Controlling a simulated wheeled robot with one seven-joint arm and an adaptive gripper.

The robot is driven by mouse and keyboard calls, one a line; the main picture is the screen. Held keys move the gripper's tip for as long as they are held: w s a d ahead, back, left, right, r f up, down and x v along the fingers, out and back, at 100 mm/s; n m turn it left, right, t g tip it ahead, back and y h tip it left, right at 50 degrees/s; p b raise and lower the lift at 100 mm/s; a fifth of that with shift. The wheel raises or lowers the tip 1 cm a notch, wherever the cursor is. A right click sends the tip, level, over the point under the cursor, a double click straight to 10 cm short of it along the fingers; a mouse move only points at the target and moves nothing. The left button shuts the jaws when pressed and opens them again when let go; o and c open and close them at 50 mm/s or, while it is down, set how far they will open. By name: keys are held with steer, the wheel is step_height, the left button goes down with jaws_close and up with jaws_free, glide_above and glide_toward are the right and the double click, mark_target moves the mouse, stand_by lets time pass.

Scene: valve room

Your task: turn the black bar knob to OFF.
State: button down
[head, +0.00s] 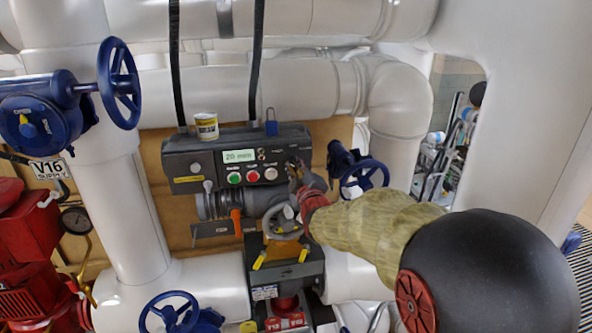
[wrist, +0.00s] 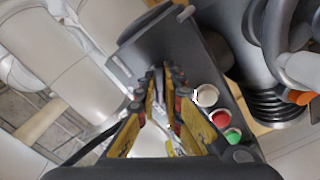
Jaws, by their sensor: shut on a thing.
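The dark control box (head: 185,165) has a lit display (head: 239,156) reading 20 mm. Green, red and white buttons sit below the display. My gripper (head: 297,176) is at the right end of the box front, where the black bar knob is. In the wrist view, my gripper (wrist: 168,80) has its yellow-padded fingers reaching the box face beside the buttons. It is shut on the knob. The fingers hide most of the knob, so I cannot read its pointer or its OFF mark.
A grey valve body with an orange lever (head: 236,222) sits just under the box. A blue handwheel (head: 364,178) stands close to the right of my gripper. A small can (head: 206,127) and a blue padlock (head: 271,123) are on top of the box. White pipes surround the area.

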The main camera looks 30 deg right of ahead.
steer(key=m+b, duration=0.1)
steer(key=b, duration=0.1)
steer(key=m+b, duration=0.2)
steer(key=b, duration=0.1)
steer(key=shift+f, duration=0.3)
steer(key=m+b, duration=0.2)
steer(key=b, duration=0.1)
steer(key=shift+m+b, duration=0.3)
steer(key=m+b, duration=0.3)
steer(key=shift+r, duration=0.1)
steer(key=shift+r+m+b, duration=0.1)
steer(key=shift+m+b, duration=0.9)
steer(key=shift+m, duration=0.3)
steer(key=c, duration=2)
jaws_free()
steer(key=shift+r, duration=0.1)
steer(key=shift+o, duration=0.5)
steer(key=shift+s, duration=0.1)
